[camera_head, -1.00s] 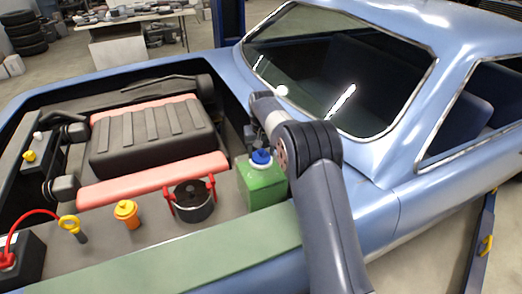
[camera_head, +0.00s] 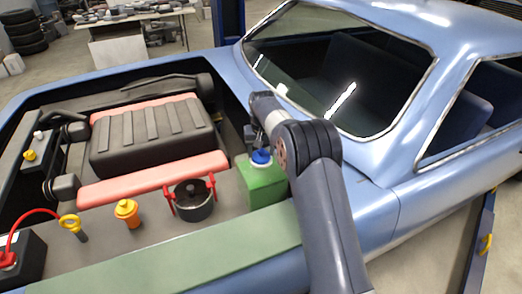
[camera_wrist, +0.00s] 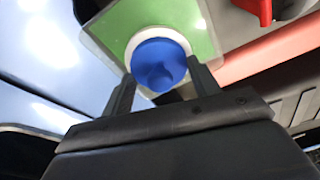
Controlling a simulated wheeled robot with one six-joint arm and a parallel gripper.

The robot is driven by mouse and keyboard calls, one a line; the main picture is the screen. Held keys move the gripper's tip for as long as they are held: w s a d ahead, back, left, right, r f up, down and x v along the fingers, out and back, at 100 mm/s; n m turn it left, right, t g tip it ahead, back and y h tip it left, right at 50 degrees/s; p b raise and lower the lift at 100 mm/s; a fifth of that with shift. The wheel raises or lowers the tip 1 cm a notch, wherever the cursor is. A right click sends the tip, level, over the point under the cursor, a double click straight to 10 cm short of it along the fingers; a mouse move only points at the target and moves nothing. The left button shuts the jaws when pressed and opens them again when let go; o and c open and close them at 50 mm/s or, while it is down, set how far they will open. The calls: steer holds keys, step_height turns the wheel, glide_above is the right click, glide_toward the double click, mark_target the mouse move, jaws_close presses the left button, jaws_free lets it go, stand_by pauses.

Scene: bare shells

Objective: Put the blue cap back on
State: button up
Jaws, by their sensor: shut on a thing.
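The blue cap (camera_head: 261,157) sits at the top of the green container (camera_head: 264,185), over its white neck. In the wrist view the blue cap (camera_wrist: 159,64) lies between the two fingertips of my gripper (camera_wrist: 158,75), which is shut on it. The white neck ring (camera_wrist: 133,42) shows around the cap's far side, with the green top (camera_wrist: 116,22) beyond. In the head view my arm hides part of the gripper and the container's right edge. I cannot tell how far the cap is seated.
A black pot with red clamps (camera_head: 193,200) stands left of the container. An orange cap (camera_head: 127,212) and a yellow-ringed dipstick (camera_head: 71,225) are farther left. The engine (camera_head: 153,137) lies behind. The green front ledge (camera_head: 180,265) is clear. The windshield (camera_head: 340,70) rises behind my arm.

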steer(key=o, duration=1)
steer(key=shift+o, duration=0.7)
steer(key=shift+o, duration=1.3)
steer(key=shift+r, duration=0.1)
steer(key=shift+r+p, duration=0.7)
steer(key=shift+r, duration=2.7)
steer(key=shift+c, duration=0.2)
jaws_close()
